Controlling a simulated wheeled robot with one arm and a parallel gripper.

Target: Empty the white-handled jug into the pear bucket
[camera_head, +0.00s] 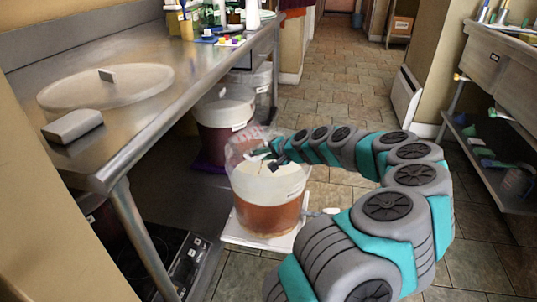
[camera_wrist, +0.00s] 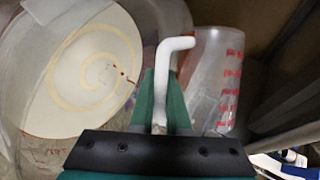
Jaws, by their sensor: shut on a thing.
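A clear plastic jug (camera_wrist: 215,85) with red markings and a white bent handle (camera_wrist: 172,55) is in my gripper (camera_wrist: 160,110). The gripper's green fingers are shut on the handle. In the head view the jug (camera_head: 243,143) is at the upper left of an open bucket (camera_head: 268,205), and my gripper (camera_head: 275,160) is over that bucket's mouth. The bucket holds amber liquid, with a pale surface and spiral froth (camera_wrist: 85,75) in the wrist view. I cannot read which bucket is the pear one. The jug's tilt and contents are unclear.
The bucket stands on a white board (camera_head: 240,235) on the tiled floor. A dark-red bucket (camera_head: 225,125) stands under the steel table (camera_head: 135,130). A round lid (camera_head: 105,88) and a white box (camera_head: 73,125) lie on the table. Shelving (camera_head: 495,165) is at right.

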